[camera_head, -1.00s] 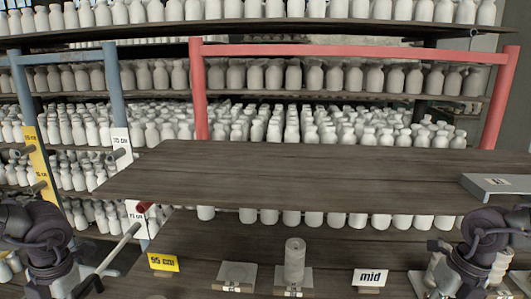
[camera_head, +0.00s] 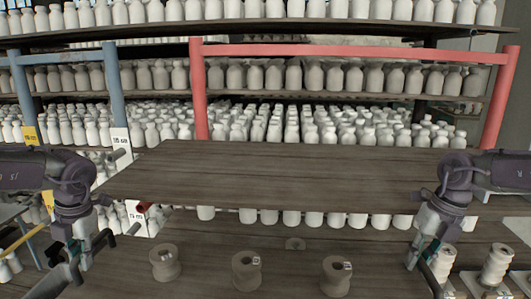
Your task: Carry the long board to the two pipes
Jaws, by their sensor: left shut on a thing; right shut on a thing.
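The long board (camera_head: 210,262) is a dark wooden plank low in the head view, running between my two grippers. Three grey-brown spools stand upright on it: a left one (camera_head: 165,263), a middle one (camera_head: 247,272) and a right one (camera_head: 336,276). My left gripper (camera_head: 88,255) is shut on the board's left end. My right gripper (camera_head: 424,257) is shut on its right end. The jaw contacts are partly hidden. Short pipes stick out by the blue frame: a grey upper pipe (camera_head: 116,154) and a lower red-ended pipe (camera_head: 145,207). I cannot tell which two the task means.
A broad wooden surface (camera_head: 280,170) lies beyond the board. A red frame (camera_head: 350,50) and a blue frame (camera_head: 115,85) stand behind it, before shelves of white bottles. Pale spools (camera_head: 497,265) stand at the right. The board hides most of the surface beneath.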

